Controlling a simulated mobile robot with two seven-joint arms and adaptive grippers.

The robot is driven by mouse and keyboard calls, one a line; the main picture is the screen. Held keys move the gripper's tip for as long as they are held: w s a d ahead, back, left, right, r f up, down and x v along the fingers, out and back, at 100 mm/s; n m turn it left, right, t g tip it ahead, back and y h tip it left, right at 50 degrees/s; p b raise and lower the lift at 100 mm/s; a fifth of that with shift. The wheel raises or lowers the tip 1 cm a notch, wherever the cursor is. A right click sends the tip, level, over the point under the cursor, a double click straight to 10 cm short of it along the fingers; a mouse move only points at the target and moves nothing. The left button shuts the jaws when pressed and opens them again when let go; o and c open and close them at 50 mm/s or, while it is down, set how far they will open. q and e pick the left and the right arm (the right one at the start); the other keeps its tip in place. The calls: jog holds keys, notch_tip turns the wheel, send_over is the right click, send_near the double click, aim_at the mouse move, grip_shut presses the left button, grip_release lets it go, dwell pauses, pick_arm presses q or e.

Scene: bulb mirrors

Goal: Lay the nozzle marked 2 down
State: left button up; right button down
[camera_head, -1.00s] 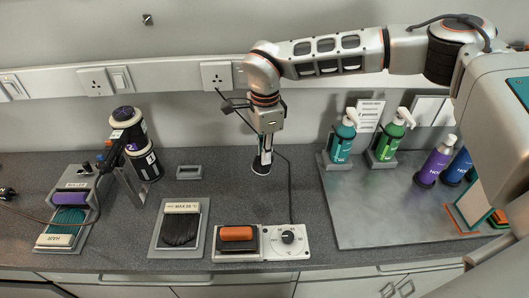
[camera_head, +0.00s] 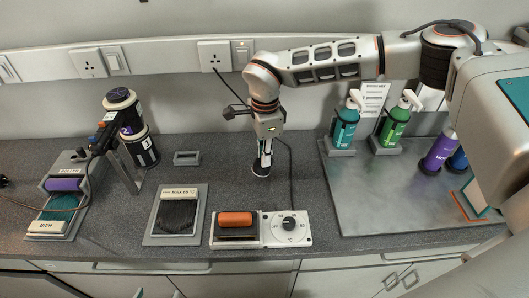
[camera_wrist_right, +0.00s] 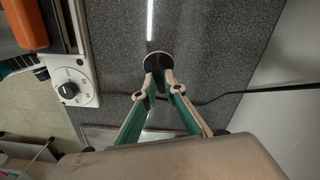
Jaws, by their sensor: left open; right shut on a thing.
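My right gripper (camera_head: 264,155) points down over the middle of the counter, shut on a slim dark nozzle (camera_head: 261,170) with pale parts. The nozzle looks roughly upright, its end close to the counter; I cannot tell whether it touches. In the right wrist view, a dark round end with a pale rim (camera_wrist_right: 158,60) shows beyond the fingertips. The number on the held nozzle cannot be read. My left gripper is not clearly in view.
Dark marked cylinders (camera_head: 139,148) stand at the left by a stand. A grey slotted block (camera_head: 187,158), a brush tray (camera_head: 150,238) and a dial unit (camera_head: 289,225) with a cable lie around. Bottles stand on a metal tray (camera_head: 370,218) at the right.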

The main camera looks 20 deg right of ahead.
pick_arm(q)
jog(key=shift+s+a+f, duration=0.1)
jog(key=shift+s+f, duration=0.1)
jog(key=shift+f, duration=0.15)
jog(key=shift+f, duration=0.2)
pick_arm(e)
jog(key=shift+f, duration=0.85)
jog(key=c, duration=1.9)
grip_release()
jog(key=shift+r, duration=0.1)
jog(key=o, duration=0.5)
